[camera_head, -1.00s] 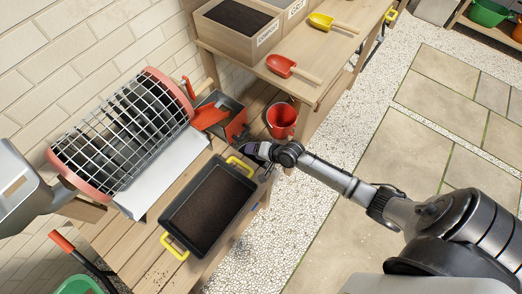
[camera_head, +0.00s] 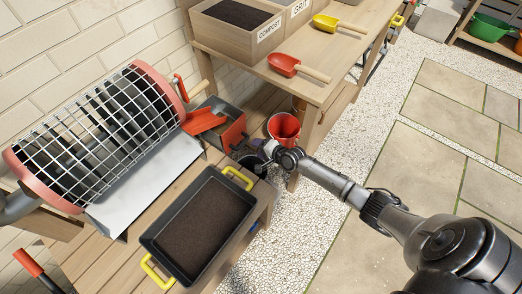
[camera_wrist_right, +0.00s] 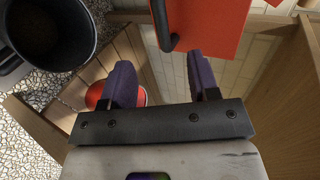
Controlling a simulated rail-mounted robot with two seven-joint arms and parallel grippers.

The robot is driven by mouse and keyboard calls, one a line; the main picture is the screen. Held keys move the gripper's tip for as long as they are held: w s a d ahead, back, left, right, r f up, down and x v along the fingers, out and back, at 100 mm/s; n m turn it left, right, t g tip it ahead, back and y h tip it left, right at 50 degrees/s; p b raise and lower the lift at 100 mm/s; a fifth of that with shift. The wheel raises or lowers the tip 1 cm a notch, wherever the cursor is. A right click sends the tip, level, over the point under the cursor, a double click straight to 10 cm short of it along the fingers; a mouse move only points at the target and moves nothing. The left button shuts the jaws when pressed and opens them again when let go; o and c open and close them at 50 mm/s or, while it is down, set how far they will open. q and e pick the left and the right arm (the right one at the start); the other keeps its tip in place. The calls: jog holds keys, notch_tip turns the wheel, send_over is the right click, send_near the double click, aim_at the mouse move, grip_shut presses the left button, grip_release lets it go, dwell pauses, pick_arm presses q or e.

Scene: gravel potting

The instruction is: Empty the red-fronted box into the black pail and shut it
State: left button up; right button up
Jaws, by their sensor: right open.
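The red-fronted box (camera_head: 232,135) stands at the far end of the slatted bench, beside the mesh drum. In the right wrist view its red front (camera_wrist_right: 215,25) fills the top middle, with a black curved handle (camera_wrist_right: 164,28) on it. The black pail (camera_head: 250,163) is partly hidden by my right gripper in the head view; it also shows in the right wrist view (camera_wrist_right: 78,45), with dark material inside. My right gripper (camera_wrist_right: 162,78) is open, its purple fingers apart and empty, just short of the red front. My left gripper is not in view.
A red bucket (camera_head: 284,128) stands close to my right gripper. A black soil tray (camera_head: 176,262) with yellow handles lies on the bench, and the mesh drum (camera_head: 95,135) is at the left. Scoops (camera_head: 284,64) and wooden bins (camera_head: 232,42) are on the upper table.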

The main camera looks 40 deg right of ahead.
aim_at(244, 143)
jog(key=b+x, duration=0.7)
jog(key=x, duration=0.1)
jog(key=shift+w, duration=0.15)
jog(key=shift+w+a+f+b, duration=0.1)
jog(key=shift+w+f+b, duration=0.1)
jog(key=shift+b, duration=0.15)
grip_shut()
dwell(0.6)
